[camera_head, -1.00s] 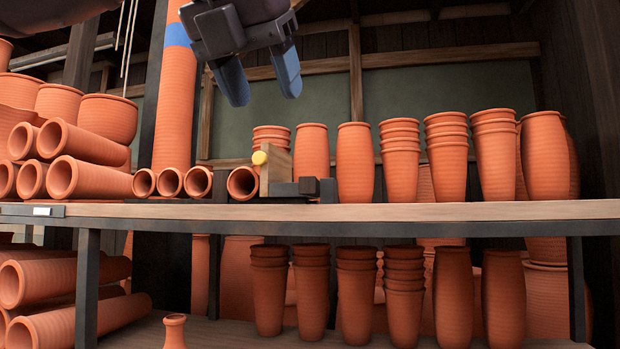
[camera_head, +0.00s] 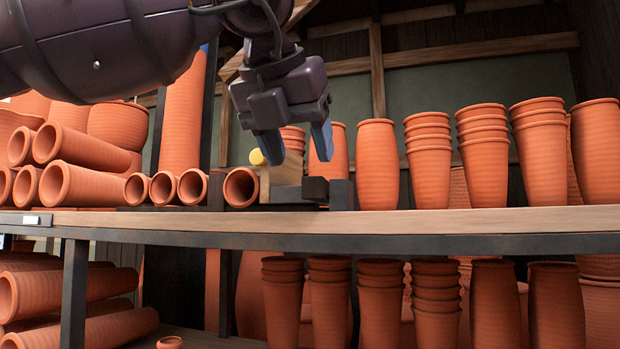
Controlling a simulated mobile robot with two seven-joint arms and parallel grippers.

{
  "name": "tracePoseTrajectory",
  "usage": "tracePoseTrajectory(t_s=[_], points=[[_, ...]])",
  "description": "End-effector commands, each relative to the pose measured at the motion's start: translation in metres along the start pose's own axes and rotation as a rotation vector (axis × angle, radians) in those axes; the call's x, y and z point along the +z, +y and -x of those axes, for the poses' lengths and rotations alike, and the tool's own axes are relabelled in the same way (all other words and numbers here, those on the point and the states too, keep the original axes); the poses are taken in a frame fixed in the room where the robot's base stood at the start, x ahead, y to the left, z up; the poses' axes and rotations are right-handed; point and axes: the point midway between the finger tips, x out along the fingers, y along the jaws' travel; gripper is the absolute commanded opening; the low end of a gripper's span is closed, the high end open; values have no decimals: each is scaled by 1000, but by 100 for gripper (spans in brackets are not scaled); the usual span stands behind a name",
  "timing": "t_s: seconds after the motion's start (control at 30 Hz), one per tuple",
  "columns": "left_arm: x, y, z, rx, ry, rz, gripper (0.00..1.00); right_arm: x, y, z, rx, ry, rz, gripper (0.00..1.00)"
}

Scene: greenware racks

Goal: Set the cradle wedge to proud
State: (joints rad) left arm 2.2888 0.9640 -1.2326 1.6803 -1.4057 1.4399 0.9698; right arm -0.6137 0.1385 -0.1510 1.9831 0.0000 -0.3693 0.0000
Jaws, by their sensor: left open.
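The cradle wedge appears to be the pale wooden block (camera_head: 284,172) with a yellow round knob (camera_head: 257,157) at its upper left end. It sits by a dark cradle (camera_head: 315,190) on the upper shelf, right of the lying pipes. My left gripper (camera_head: 296,148) points down with its two blue-grey fingers apart and empty. In the picture its fingers overlap the block's upper part and the pots behind; I cannot tell whether they touch. My right gripper is not in view.
The upper shelf (camera_head: 400,222) holds lying clay pipes (camera_head: 75,150) at left and stacked pots (camera_head: 430,160) at right. A tall pipe (camera_head: 183,125) stands behind. More pots (camera_head: 380,300) fill the lower shelf.

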Motion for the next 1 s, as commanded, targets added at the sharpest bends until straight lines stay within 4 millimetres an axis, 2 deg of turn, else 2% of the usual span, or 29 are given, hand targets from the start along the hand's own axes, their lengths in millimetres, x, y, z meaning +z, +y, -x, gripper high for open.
tracePoseTrajectory(t_s=[0.1, 0.3, 0.5, 0.73, 0.77, 1.0], points=[[0, 0, -20, 0, 1, 0, 57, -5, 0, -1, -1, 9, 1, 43], [0, 0, -42, 1, 0, 0, 57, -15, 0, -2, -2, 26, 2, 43], [0, 0, -51, 0, 0, 0, 57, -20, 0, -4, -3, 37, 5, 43], [0, 0, -51, 0, -1, 0, 57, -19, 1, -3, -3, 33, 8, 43], [0, 0, -51, 0, -1, 0, 55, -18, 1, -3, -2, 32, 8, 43], [0, 0, -51, 0, -1, 0, 18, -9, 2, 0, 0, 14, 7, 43]])
